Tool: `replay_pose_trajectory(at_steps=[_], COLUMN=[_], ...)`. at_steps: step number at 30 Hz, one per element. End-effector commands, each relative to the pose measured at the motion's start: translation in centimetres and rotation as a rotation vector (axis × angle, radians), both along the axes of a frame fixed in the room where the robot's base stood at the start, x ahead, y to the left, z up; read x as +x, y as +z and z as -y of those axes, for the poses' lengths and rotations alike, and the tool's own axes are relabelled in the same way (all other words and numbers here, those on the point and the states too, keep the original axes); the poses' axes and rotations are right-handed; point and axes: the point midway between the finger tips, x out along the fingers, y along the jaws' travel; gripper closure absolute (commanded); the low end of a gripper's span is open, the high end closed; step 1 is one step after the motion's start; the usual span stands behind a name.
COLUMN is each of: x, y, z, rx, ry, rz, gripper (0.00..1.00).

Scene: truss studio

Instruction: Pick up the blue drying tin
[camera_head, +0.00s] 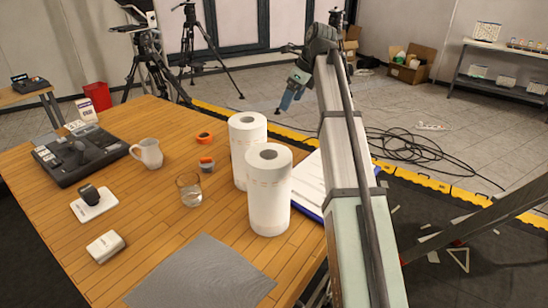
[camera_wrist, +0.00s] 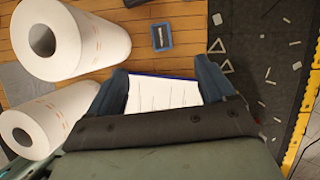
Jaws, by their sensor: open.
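A small square blue tin (camera_wrist: 162,37) with a dark item inside lies on the wooden table near its edge in the wrist view. I take it to be the blue drying tin. I cannot make it out in the head view. My gripper (camera_head: 289,98) hangs from the arm with blue fingers, raised above the far side of the table. In the wrist view my gripper (camera_wrist: 162,82) is open, its fingers apart with nothing held. The tin appears beyond the fingertips, apart from them.
Two paper towel rolls (camera_head: 268,195) (camera_head: 247,130) stand beside a blue clipboard with paper (camera_head: 308,182), which shows below my fingers.

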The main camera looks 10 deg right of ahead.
Motion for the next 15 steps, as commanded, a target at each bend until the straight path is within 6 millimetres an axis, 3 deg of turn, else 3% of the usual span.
replay_pose_trajectory(at_steps=[1,6,15], x=[-0.3,-0.3,0.2], y=[-1.9,-6.6,-10.2], z=[0.0,-0.1,-0.3], rx=[0.001,0.000,-0.001], ry=[0.000,0.001,0.003], rz=[-0.002,-0.001,0.001], gripper=[0.17,0.17,0.17])
